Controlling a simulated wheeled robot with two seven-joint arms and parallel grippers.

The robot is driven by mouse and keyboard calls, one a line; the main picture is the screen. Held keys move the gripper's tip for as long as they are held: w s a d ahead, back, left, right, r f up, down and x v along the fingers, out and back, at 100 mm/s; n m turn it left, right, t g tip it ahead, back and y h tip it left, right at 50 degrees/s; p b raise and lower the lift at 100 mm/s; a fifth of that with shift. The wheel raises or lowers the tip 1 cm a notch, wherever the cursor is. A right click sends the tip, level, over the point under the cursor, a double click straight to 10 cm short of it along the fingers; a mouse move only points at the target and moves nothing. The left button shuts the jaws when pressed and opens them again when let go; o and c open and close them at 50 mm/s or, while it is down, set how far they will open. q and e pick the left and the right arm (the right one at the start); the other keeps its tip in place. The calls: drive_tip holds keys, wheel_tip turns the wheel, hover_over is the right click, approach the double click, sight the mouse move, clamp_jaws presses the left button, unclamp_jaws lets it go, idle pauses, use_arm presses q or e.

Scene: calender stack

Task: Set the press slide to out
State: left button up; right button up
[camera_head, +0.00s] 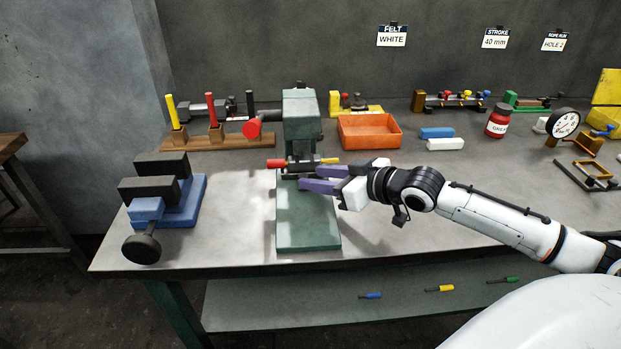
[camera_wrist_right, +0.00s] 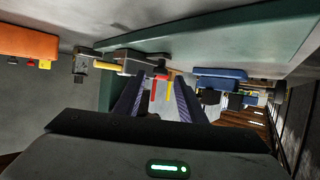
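The green press (camera_head: 298,222) stands upright near the middle of the bench, with a red round knob (camera_head: 252,129) on its left side. A small dark slide assembly (camera_head: 301,166) crosses the press low down, with a red end at left and a yellow end at right. It shows in the right wrist view as a dark and grey bar (camera_wrist_right: 132,60) with a yellow piece. My right gripper (camera_head: 308,177) is open, its purple fingers apart, at the press just in front of the slide. My left gripper is out of view.
A blue vise-like fixture (camera_head: 185,205) stands left of the press. An orange tray (camera_head: 370,133) and blue and white blocks (camera_head: 437,133) lie behind my right arm. A rack with coloured handles (camera_head: 215,140) is at back left. A card (camera_head: 392,37) reads FELT WHITE.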

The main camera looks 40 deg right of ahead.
drive_tip(key=shift+x, duration=1.4)
drive_tip(key=shift+c, duration=0.5)
clamp_jaws()
